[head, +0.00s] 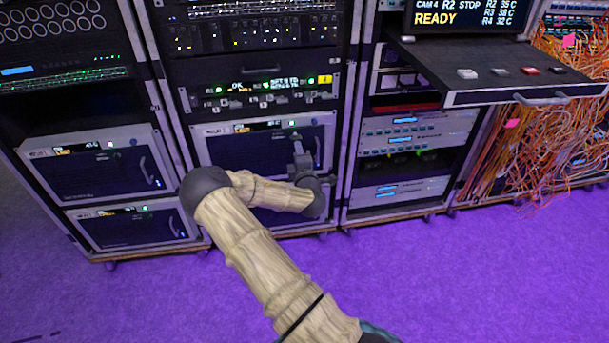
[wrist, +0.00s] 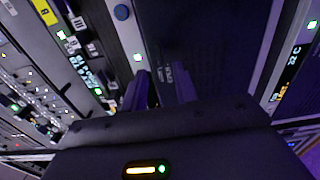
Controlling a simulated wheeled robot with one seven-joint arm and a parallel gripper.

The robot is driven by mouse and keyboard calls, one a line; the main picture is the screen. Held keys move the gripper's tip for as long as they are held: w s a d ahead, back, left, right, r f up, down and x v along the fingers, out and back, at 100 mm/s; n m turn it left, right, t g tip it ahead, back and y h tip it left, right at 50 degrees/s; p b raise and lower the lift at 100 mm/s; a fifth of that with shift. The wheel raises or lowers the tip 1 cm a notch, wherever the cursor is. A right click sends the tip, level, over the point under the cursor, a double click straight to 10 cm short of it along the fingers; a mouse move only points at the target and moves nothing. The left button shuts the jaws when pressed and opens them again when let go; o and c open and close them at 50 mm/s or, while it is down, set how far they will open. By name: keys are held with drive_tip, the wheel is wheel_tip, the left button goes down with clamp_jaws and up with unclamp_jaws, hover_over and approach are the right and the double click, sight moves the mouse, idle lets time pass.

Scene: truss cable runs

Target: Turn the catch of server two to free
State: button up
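A dark-fronted server with a pale frame (head: 222,153) sits low in the middle rack. Its label is too small to read, so I cannot confirm that it is server two. My gripper (head: 297,143) is at the upper right of its front. In the wrist view my gripper (wrist: 158,88) shows two dark fingers a little apart, pointing at the server front (wrist: 217,45). Small pale marks show between the fingertips. I cannot make out the catch; it is dark there and the fingers cover part of the front. I see nothing clearly held.
Two similar servers (head: 98,172) sit in the left rack. A panel of small switches (head: 265,95) lies just above the middle server. A pulled-out shelf (head: 500,70) juts from the right rack, with orange cables (head: 545,130) beyond it. The purple floor (head: 450,270) in front is clear.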

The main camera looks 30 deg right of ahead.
drive_tip(key=p+v, duration=0.1)
drive_tip(key=v, duration=1)
drive_tip(key=shift+s, duration=0.1)
